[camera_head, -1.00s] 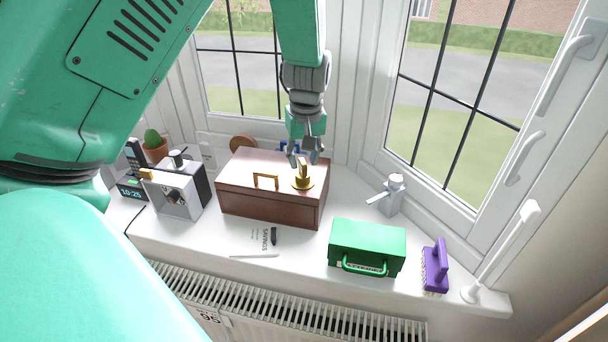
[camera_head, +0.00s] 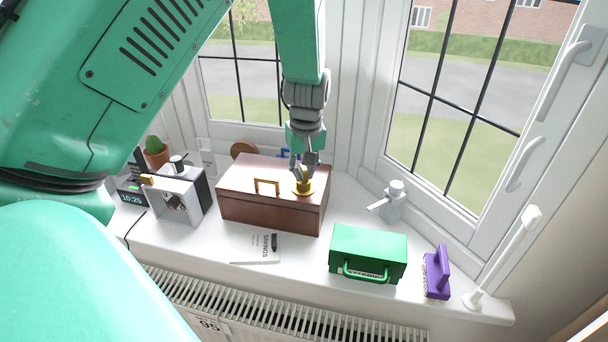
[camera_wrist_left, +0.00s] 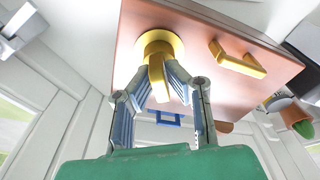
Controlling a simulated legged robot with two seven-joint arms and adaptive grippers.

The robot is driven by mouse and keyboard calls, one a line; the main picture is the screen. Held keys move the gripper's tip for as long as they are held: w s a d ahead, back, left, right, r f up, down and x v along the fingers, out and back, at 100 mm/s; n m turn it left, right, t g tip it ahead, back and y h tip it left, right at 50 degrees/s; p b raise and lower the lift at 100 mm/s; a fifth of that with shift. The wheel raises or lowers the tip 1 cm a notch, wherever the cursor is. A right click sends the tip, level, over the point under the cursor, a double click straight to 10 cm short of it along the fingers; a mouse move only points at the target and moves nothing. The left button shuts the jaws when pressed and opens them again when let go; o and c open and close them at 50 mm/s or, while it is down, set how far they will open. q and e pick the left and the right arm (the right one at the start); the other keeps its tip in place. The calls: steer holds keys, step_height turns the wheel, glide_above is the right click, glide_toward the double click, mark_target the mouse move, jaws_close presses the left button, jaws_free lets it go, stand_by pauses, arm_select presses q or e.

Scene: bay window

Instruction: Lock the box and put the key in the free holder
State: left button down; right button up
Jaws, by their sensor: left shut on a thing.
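A reddish-brown wooden box (camera_head: 262,207) stands on the windowsill with a gold handle (camera_head: 266,187) on its lid. A gold key stands in a round gold lock (camera_head: 304,188) on the right part of the lid. My left gripper (camera_head: 304,172) is above the lock, shut on the gold key (camera_wrist_left: 157,75), which shows between the fingers in the left wrist view. The fingers hide most of the key in the head view. A blue frame-like piece (camera_wrist_left: 168,118) shows behind the box; I cannot tell if it is a holder. My right gripper is not in view.
A grey device (camera_head: 176,195) and a clock (camera_head: 131,196) stand left of the box. A green box (camera_head: 368,254), a purple brush (camera_head: 437,274) and a grey tap-like piece (camera_head: 394,203) stand right. A radiator (camera_head: 290,312) is below the sill.

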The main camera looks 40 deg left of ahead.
mark_target(304, 167)
arm_select(q)
steer(key=shift+w+r+n+p, duration=0.1)
steer(key=shift+r+n+p, duration=0.05)
steer(key=shift+n+p, duration=1.45)
steer(key=shift+n+g, duration=0.4)
steer(key=shift+n, duration=2.1)
steer(key=n, duration=0.3)
steer(key=shift+n+g, duration=0.3)
steer(key=shift+r, duration=0.65)
steer(key=shift+r, duration=1.4)
steer(key=shift+f, duration=0.1)
